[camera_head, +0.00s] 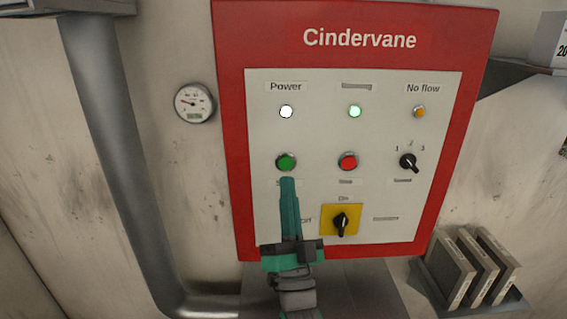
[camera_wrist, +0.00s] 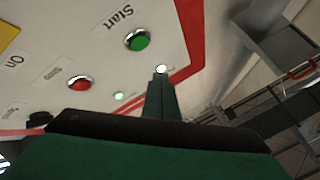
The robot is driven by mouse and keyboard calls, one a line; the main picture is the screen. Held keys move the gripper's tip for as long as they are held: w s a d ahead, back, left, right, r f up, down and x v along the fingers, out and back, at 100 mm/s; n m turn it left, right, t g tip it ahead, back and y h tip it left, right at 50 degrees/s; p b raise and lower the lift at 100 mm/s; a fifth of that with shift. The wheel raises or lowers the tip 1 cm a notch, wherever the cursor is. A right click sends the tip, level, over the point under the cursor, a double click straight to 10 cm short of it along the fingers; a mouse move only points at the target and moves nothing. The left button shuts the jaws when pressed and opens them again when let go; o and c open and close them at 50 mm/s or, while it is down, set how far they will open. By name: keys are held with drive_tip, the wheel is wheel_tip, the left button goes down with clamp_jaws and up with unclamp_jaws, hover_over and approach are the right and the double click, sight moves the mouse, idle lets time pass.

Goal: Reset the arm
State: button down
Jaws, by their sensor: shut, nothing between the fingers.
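My gripper (camera_head: 288,183) is shut and empty, with its teal fingers pointing up just below the green Start button (camera_head: 286,161) in the head view. In the wrist view my gripper (camera_wrist: 160,84) is in front of the panel, and the green button (camera_wrist: 137,40) is clear of the fingers. The red-framed Cindervane panel (camera_head: 315,135) holds a red button (camera_head: 347,161), a black selector (camera_head: 409,162) marked 1 to 3, and a black rotary switch (camera_head: 341,223) on a yellow plate. The Power lamp (camera_head: 286,112) is lit white and the middle lamp (camera_head: 355,111) glows green.
A round gauge (camera_head: 194,103) is on the wall left of the panel. A grey pipe (camera_head: 115,150) runs down the left side. Several upright flat slabs (camera_head: 440,270) stand in a rack at lower right. A grey shelf (camera_head: 505,76) juts out at upper right.

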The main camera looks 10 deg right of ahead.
drive_tip(key=s+a+f+g+h, duration=0.1)
drive_tip(key=s+a+f+g, duration=0.3)
drive_tip(key=f, duration=0.6)
drive_tip(key=s+a+f, duration=0.1)
drive_tip(key=s+f, duration=0.4)
drive_tip(key=f, duration=0.5)
drive_tip(key=s+a+f+g+h, duration=0.1)
drive_tip(key=s+a+f+g, duration=0.15)
drive_tip(key=s+f, duration=0.45)
drive_tip(key=s+a+f+n+g+y, duration=0.1)
drive_tip(key=s+f+n, duration=0.1)
drive_tip(key=s+f, duration=0.3)
drive_tip(key=s+a+f+n+g+y, duration=0.1)
drive_tip(key=s+f+n+g, duration=0.1)
drive_tip(key=s, duration=0.8)
drive_tip(key=s+a+f+n+g+y, duration=0.1)
drive_tip(key=s+f+n+g, duration=0.1)
drive_tip(key=s+f+n, duration=0.2)
drive_tip(key=s+f, duration=0.3)
drive_tip(key=s, duration=0.1)
drive_tip(key=shift+s+f, duration=0.2)
drive_tip(key=shift+f, duration=0.15)
